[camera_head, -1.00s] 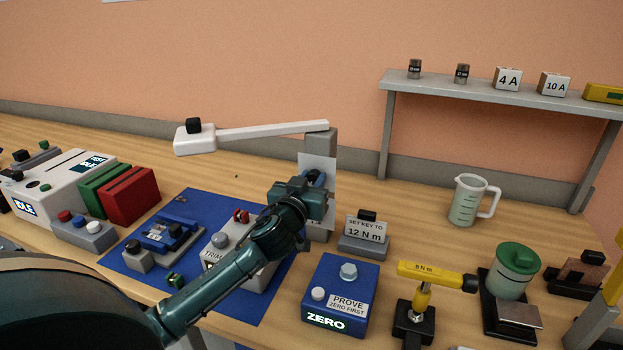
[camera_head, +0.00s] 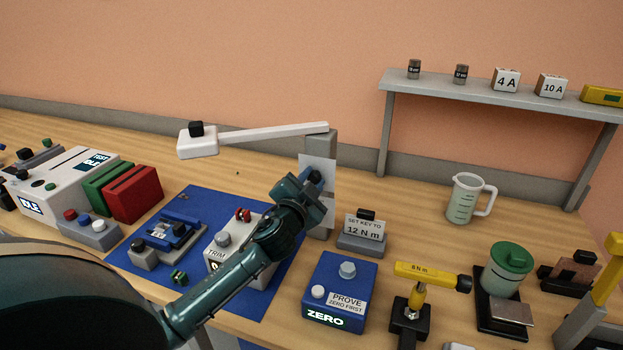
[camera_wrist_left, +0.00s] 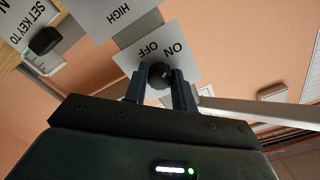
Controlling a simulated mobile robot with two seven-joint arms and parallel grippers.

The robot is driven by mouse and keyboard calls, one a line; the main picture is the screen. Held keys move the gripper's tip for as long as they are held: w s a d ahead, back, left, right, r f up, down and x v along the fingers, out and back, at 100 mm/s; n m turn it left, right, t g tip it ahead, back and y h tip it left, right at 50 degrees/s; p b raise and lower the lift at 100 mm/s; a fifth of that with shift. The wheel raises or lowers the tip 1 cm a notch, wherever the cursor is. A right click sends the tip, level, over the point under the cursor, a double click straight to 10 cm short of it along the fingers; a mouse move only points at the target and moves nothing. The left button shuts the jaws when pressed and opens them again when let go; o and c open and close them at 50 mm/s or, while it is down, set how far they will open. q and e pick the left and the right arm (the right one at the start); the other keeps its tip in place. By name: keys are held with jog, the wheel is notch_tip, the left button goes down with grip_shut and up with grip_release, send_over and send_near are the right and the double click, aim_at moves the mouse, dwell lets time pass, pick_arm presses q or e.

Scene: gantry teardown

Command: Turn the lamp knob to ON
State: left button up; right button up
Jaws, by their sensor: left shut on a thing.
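The lamp has a white head (camera_head: 198,146) on a long arm, carried by a grey post (camera_head: 321,147) with a pale label plate. In the left wrist view, the dark round lamp knob (camera_wrist_left: 159,74) sits on the plate (camera_wrist_left: 160,48) marked OFF and ON. My left gripper (camera_wrist_left: 160,88) has one blue finger on each side of the knob and is shut on it. In the head view the left gripper (camera_head: 314,179) is at the post's front, and its wrist hides part of the plate. I cannot tell which mark the knob points to. My right gripper is not in view.
A "SET KEY TO 12 N m" sign (camera_head: 362,229) stands right of the post. A blue ZERO box (camera_head: 340,290) and a yellow torque tool (camera_head: 420,270) are in front. A trim box (camera_head: 224,249) on a blue mat lies under my left arm.

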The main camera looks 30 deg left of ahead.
pick_arm(q)
jog(key=shift+m, duration=0.4)
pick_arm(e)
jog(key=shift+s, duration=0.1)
pick_arm(q)
jog(key=o, duration=1)
jog(key=b+v, duration=0.2)
jog(key=v, duration=1.1)
jog(key=shift+s, duration=0.1)
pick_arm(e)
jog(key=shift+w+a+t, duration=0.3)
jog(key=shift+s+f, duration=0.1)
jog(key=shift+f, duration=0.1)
pick_arm(q)
jog(key=shift+f, duration=0.1)
